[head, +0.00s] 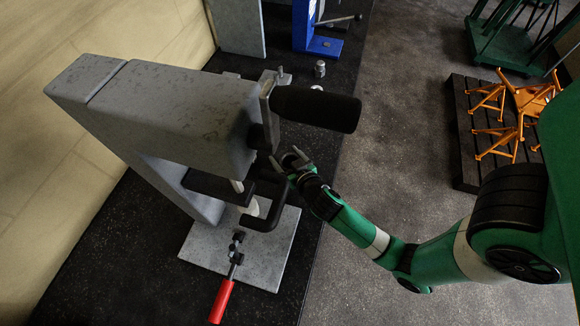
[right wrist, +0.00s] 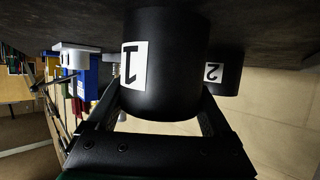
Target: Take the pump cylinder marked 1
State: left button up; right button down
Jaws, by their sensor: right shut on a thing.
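The pump cylinder marked 1 (right wrist: 165,65) is a large black cylinder with a white label, in the middle of the right wrist view. My right gripper (head: 287,160) is shut on it, with one finger on each side. In the head view the gripper is beside the grey press, and I cannot clearly make out the cylinder in it. A second black cylinder, marked 2 (right wrist: 223,75), stands behind and to the right in the wrist view, partly hidden by the first. My left gripper is not in view.
The grey press (head: 170,110) stands on the black bench, with a thick black cylindrical part (head: 320,109) above my gripper. A red handle (head: 221,302) lies at the front. A blue tool (head: 322,46) stands at the back. Orange stands (head: 510,110) are at the right.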

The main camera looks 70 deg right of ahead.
jog(key=shift+r, duration=0.2)
jog(key=shift+r+p, duration=0.3)
jog(key=shift+r, duration=0.25)
notch_tip(320, 180, up, 2)
jog(key=shift+r+p, duration=0.25)
jog(key=shift+p, duration=0.2)
jog(key=s+r+p, duration=0.1)
jog(key=s+r, duration=0.1)
jog(key=s+r+p, duration=0.1)
jog(key=s+r, duration=0.1)
jog(key=r, duration=0.1)
jog(key=shift+s+a+r, duration=0.15)
jog(key=shift+s+a, duration=0.05)
jog(key=shift+s, duration=0.2)
jog(key=s+r+p, duration=0.2)
jog(key=s+r, duration=0.2)
jog(key=s, duration=0.5)
jog(key=shift+a, duration=0.4)
